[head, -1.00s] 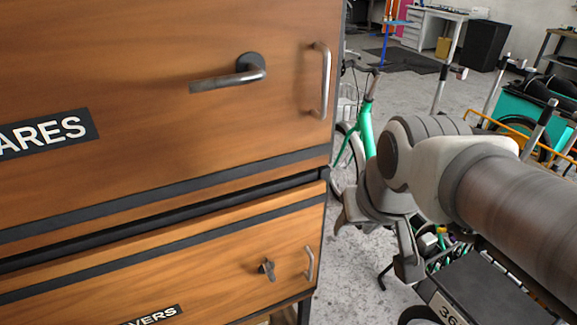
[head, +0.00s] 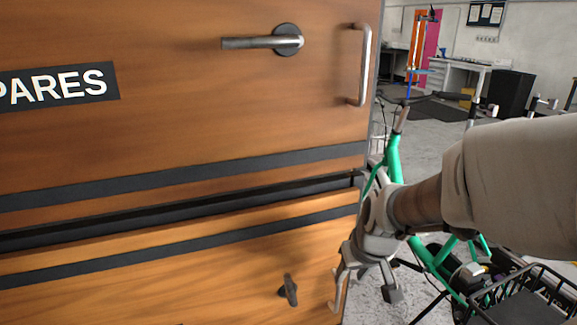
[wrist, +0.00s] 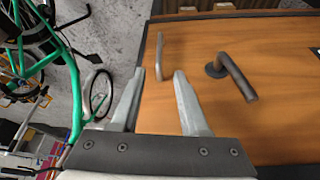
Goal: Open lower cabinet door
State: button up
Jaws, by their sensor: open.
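The lower cabinet door (head: 200,280) is wooden and looks shut, below a black strip. Its small dark latch (head: 288,290) sits near the right side; in the wrist view it appears as a lever (wrist: 232,75). A thin metal pull handle (head: 338,291) stands by the door's right edge, partly hidden by my gripper in the head view. In the wrist view the handle (wrist: 159,55) lies just beyond the gap between my fingertips (wrist: 155,73). I cannot tell whether they touch it.
The upper door (head: 200,130) is closed, with a lever (head: 262,42), a vertical pull handle (head: 362,65) and a "SPARES" label (head: 55,83).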

aim_at(339, 293)
jog(key=b+x, duration=0.5)
jog(key=x, duration=0.9)
jog(key=shift+f, duration=0.2)
grip_shut()
dwell(0.8)
